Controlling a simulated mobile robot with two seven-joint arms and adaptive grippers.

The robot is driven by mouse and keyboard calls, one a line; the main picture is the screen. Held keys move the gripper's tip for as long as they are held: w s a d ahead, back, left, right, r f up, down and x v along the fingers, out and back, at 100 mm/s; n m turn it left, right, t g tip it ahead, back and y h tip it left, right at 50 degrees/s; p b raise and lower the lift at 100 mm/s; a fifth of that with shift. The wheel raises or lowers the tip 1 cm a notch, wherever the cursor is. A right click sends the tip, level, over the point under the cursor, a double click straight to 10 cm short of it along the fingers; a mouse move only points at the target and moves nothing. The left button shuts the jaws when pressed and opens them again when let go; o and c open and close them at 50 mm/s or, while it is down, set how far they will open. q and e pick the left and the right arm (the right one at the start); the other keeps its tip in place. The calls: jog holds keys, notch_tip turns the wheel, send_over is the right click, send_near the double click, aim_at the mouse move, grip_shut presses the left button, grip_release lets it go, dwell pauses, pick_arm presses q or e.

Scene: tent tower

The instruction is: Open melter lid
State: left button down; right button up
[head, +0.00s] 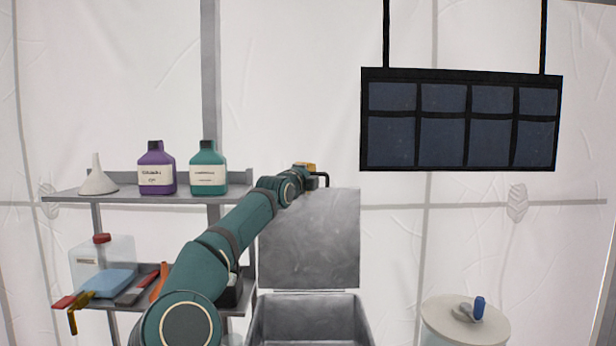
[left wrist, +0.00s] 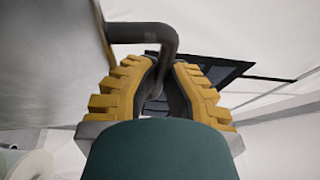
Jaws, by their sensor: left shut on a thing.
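The melter (head: 312,320) is a grey metal box at the bottom centre of the head view, with its top open. Its flat grey lid (head: 310,240) stands upright behind the opening. The dark bent lid handle (head: 324,178) is at the lid's top edge. In the left wrist view the handle (left wrist: 150,32) runs from the lid (left wrist: 50,60) down between the yellow ridged fingers. My left gripper (head: 308,168) is shut on the handle at the top of the lid. Its fingers also show in the left wrist view (left wrist: 160,80). My right gripper is not in view.
A shelf (head: 80,197) at the left holds a funnel (head: 97,178), a purple bottle (head: 157,170) and a green bottle (head: 208,170). A dark pocket panel (head: 460,120) hangs at upper right. A round white-topped container (head: 440,312) stands at lower right.

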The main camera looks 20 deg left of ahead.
pick_arm(q)
jog(key=shift+s+r, duration=0.1)
jog(key=shift+r, duration=0.3)
jog(key=c, duration=1)
grip_release()
jog(key=shift+d, duration=0.15)
jog(key=shift+f, duration=0.15)
jog(key=shift+f, duration=0.25)
jog(key=shift+s, duration=0.15)
